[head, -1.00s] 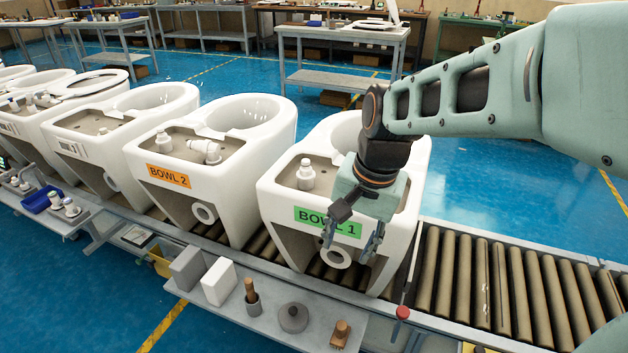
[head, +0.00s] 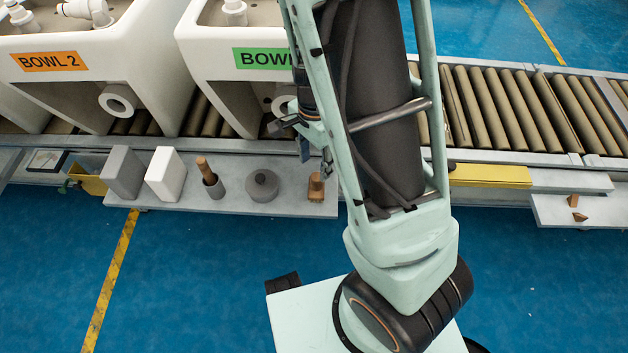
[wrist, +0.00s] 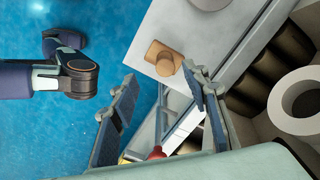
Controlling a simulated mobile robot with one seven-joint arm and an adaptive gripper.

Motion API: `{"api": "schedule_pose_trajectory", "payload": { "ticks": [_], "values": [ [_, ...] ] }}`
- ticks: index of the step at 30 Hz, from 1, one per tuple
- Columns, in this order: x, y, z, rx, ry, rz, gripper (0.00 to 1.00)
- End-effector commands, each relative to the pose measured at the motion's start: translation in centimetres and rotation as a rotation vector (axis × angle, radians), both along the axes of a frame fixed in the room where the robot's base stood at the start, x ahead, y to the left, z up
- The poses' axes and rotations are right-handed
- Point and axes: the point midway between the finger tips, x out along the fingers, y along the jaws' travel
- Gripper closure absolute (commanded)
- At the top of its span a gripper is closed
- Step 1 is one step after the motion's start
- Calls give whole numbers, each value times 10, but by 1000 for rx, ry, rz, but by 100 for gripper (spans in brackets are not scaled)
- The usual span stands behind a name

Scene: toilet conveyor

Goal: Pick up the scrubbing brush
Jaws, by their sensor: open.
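A small wooden scrubbing brush (head: 316,187), a block with a knob-like grip, rests at the right end of the grey side shelf (head: 240,206). In the wrist view the brush (wrist: 163,58) lies just beyond the fingertips, near the shelf's edge. My gripper (head: 315,155) is in front of Bowl 1, over the shelf's right end and close to the brush. In the wrist view my gripper (wrist: 160,77) has its two fingers spread apart with nothing held between them. I cannot tell the exact height gap to the brush.
A grey lidded round pot (head: 262,187), a holder with a wooden handle (head: 210,180), a white block (head: 166,174) and a grey block (head: 123,172) stand left of the brush. Bowl 1 (head: 222,85) stands behind on the roller conveyor (head: 500,108). A red knob (wrist: 156,153) shows near my fingers.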

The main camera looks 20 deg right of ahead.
Motion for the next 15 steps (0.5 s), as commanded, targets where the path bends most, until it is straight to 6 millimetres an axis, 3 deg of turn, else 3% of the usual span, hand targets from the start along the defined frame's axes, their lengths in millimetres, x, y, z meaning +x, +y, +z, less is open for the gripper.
{"api": "schedule_pose_trajectory", "payload": {
  "ticks": [6,15],
  "values": [
    [0,-1,-39,0,2,-1,57],
    [6,-4,-61,0,-1,-1,57]
  ]
}}
